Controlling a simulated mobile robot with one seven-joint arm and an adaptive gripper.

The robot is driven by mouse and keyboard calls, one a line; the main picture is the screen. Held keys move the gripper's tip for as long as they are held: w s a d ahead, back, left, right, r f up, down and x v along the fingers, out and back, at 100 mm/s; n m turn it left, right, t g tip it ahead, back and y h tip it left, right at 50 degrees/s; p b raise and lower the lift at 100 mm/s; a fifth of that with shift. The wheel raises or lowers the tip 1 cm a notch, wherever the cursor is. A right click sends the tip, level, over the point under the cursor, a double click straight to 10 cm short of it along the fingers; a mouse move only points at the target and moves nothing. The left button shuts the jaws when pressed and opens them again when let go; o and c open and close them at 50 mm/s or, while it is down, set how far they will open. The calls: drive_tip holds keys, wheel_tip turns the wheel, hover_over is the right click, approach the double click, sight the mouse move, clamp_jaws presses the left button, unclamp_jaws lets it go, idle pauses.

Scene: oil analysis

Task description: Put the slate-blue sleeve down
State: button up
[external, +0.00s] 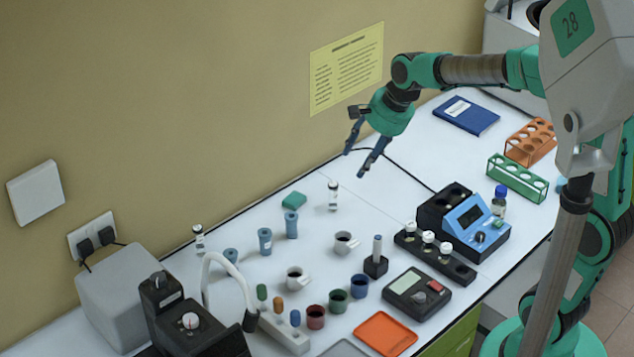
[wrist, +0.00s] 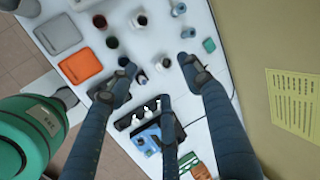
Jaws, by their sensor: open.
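Several small objects stand on the white bench. Three slate-blue sleeves are among them: one (external: 291,225) stands upright near the teal block, a second (external: 265,241) stands just left of it, and a third (external: 231,258) is further left, partly behind a pale hose. Two sleeves show near the top of the wrist view, one (wrist: 188,32) beside the other (wrist: 178,9). I cannot tell which one the task means. My gripper (external: 357,162) is open, with nothing between its fingers. It hangs above the bench, to the right of the sleeves and apart from them.
A teal block (external: 294,200) and a white vial (external: 333,196) stand near the wall. Mugs, coloured cups and a blue meter (external: 467,220) occupy the middle. An orange tray (external: 385,333) lies at the front. A blue book (external: 466,115) and tube racks (external: 517,178) are at right.

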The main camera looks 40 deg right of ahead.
drive_tip(key=s+r+n, duration=0.2)
drive_tip(key=s+n, duration=0.5)
drive_tip(key=s, duration=0.7)
drive_tip(key=s+d+r+n+t+h, duration=0.1)
drive_tip(key=s+n, duration=0.6)
drive_tip(key=s, duration=0.7)
drive_tip(key=shift+r+n+h, duration=0.3)
drive_tip(key=shift+r, duration=0.3)
drive_tip(key=shift+s, duration=0.1)
drive_tip(key=shift+f+b, duration=0.95)
drive_tip(key=shift+o, duration=0.5)
